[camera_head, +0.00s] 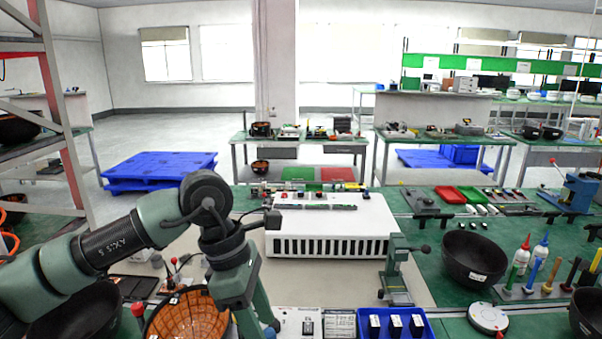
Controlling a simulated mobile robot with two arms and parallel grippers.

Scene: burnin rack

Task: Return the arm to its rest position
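My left arm (130,237) comes in from the left, bends at a dark joint and points down over the near left of the bench. My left gripper (256,318) is low in the picture, beside an orange-lined black bowl (190,316). Its fingertips are partly hidden near the lower edge, so I cannot tell whether it is open or holds anything. My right arm and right gripper are not in view.
A white slotted box (330,228) with a thin green board (316,207) on it stands mid-bench. A green stand (396,272) is right of it. A blue bin (394,321), black bowl (474,257) and bottles (519,260) crowd the near right.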

